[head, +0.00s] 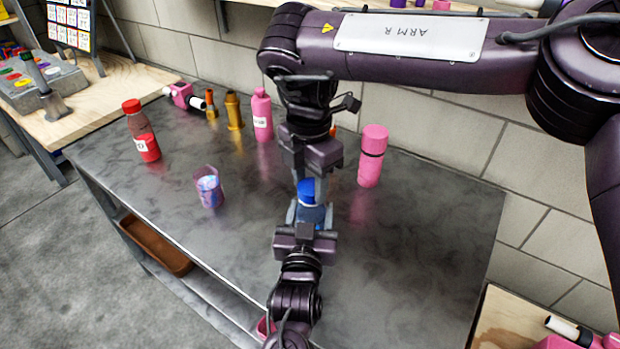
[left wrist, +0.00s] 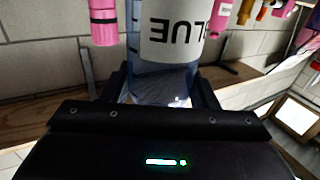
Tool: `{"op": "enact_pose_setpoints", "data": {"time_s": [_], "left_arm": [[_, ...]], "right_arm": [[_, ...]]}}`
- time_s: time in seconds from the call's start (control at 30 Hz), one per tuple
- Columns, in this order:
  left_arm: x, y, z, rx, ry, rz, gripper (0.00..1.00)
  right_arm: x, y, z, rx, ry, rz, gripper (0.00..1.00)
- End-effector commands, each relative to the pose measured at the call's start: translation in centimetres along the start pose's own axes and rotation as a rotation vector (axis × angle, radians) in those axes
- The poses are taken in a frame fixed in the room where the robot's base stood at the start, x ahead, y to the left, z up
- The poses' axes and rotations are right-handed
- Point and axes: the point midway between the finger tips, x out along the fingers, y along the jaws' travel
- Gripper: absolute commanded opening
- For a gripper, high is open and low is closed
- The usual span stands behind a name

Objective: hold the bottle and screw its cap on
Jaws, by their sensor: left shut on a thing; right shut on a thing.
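The clear bluish bottle (head: 310,214) stands upright in the middle of the head view, above the grey table. My left gripper (head: 307,228) is shut on it from the near side. In the left wrist view the bottle (left wrist: 148,84) is between the fingers, with a pale label reading "LUE", inverted. The blue cap (head: 307,190) is at the bottle's top. My right gripper (head: 307,178) reaches down from above and is shut on the cap. The grippers hide part of both things, and I cannot tell whether the cap's thread is engaged.
A pink bottle (head: 372,158) stands close to the right. A patterned cup (head: 209,190), red bottle (head: 142,135), gold bottle (head: 233,111) and another pink bottle (head: 262,114) stand to the left. The table's (head: 420,240) right part is clear. A block wall runs behind.

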Motion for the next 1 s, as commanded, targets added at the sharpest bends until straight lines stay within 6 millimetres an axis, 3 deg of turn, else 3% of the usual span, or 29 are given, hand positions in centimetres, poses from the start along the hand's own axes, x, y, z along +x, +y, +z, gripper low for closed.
{"op": "enact_pose_setpoints", "data": {"time_s": [0.7,1.0], "left_arm": [[-0.01,0.04,0.04,0.001,-0.001,0.001,0.00],[-0.02,0.04,0.05,0.001,-0.001,0.001,0.00]], "right_arm": [[0.03,0.28,0.34,1.639,0.018,0.000,0.22],[0.05,0.23,0.48,2.262,0.025,0.000,0.22]]}}
